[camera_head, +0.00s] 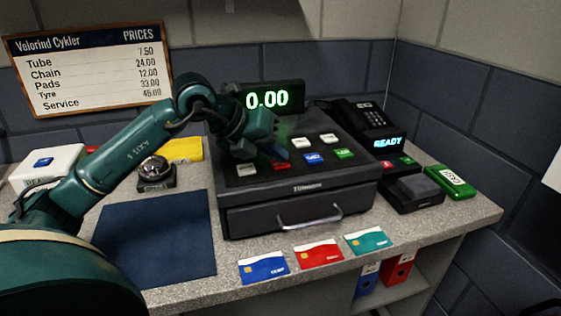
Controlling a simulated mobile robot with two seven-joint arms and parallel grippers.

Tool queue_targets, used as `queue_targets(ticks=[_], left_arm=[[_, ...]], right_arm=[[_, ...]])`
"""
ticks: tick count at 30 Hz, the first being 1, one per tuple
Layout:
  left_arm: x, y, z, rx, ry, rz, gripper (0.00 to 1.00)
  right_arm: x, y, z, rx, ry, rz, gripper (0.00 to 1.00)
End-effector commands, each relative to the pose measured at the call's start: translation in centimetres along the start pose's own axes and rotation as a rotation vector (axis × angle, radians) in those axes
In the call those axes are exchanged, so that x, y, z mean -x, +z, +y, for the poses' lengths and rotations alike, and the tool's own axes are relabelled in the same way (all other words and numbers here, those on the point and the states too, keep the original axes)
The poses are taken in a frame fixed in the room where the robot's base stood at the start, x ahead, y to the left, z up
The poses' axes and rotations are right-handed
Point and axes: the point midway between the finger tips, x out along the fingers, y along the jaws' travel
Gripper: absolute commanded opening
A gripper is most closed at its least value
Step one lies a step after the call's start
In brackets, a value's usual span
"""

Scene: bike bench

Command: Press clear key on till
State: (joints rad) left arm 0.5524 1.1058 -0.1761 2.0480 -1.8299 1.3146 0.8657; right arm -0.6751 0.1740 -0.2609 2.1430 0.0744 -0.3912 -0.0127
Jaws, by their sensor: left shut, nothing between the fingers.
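The black till (300,190) stands on the counter with its display (268,98) reading 0.00 in green. Its sloped top has a red key (281,163), a blue key (314,158), a green key (344,154) and several pale keys, one at the lower left (246,169). The key labels are too small to read, so I cannot tell which is clear. My left gripper (272,149) is shut and empty over the left part of the keypad, close to the red key. I cannot tell whether it touches a key. My right gripper is not in view.
A card terminal (400,175) with a READY sign stands right of the till, near a black phone (358,113) and a green device (449,181). Several cards (318,254) lie in front. A bell (155,172) and blue mat (155,235) are at left; a price board (88,68) stands behind.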

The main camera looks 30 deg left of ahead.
Motion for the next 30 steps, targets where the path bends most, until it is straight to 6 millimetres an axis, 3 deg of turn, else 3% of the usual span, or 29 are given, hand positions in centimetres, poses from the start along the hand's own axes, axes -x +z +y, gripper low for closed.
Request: queue_targets(ticks=[19, 30], left_arm=[[1.0, 0.7, -0.7, 0.000, 0.001, 0.000, 0.00], [3.5, 2.5, -2.5, 0.000, 0.001, 0.001, 0.00]], right_arm=[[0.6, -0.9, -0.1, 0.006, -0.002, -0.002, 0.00], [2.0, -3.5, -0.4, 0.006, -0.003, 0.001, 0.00]])
